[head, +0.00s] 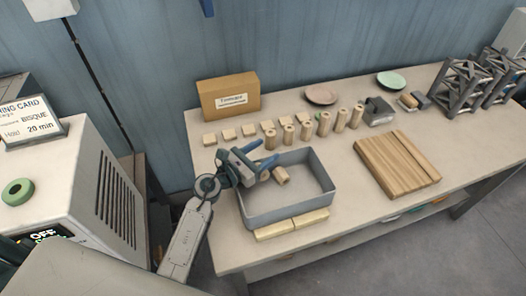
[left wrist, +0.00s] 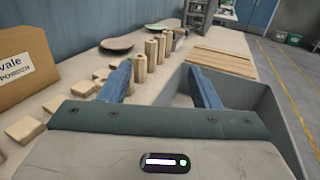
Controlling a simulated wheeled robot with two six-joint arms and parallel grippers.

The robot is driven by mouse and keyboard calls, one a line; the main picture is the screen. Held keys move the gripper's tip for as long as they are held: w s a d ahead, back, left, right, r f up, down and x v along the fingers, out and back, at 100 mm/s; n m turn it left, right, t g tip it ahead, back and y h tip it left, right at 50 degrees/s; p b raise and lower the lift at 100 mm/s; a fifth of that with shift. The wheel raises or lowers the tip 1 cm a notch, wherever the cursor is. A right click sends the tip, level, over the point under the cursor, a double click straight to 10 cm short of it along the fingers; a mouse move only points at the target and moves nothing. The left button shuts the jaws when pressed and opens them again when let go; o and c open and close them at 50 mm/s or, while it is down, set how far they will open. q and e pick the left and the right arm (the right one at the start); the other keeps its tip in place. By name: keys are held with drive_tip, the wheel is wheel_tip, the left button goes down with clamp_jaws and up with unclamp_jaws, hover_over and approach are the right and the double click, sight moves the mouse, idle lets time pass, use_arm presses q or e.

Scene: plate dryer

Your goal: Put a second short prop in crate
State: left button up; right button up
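A grey open crate (head: 292,209) stands on the table. A short wooden cylinder prop (head: 281,175) lies on its side inside it, near the back left; my gripper partly hides that corner. My left gripper (head: 266,154) is over the crate's back-left edge, with its blue fingers apart. In the left wrist view the fingers (left wrist: 160,88) are wide open with nothing between them, and the crate wall (left wrist: 262,108) shows to the right. Upright wooden props of differing heights (head: 288,134) stand in a row behind the crate. My right gripper is not in view.
Flat square blocks (head: 228,134) and a cardboard box (head: 228,97) are behind the crate. Two pale bars (head: 275,230) lie against its front. Stacked wooden slats (head: 397,163) lie to the right. Two plates (head: 321,94) and dark metal frames (head: 462,85) stand farther back.

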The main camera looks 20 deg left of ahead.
use_arm(q)
drive_tip(key=shift+r+p, duration=0.45)
drive_tip(key=shift+r, duration=0.1)
drive_tip(key=b+v, duration=0.4)
drive_tip(key=v, duration=0.8)
drive_tip(key=shift+f, duration=0.1)
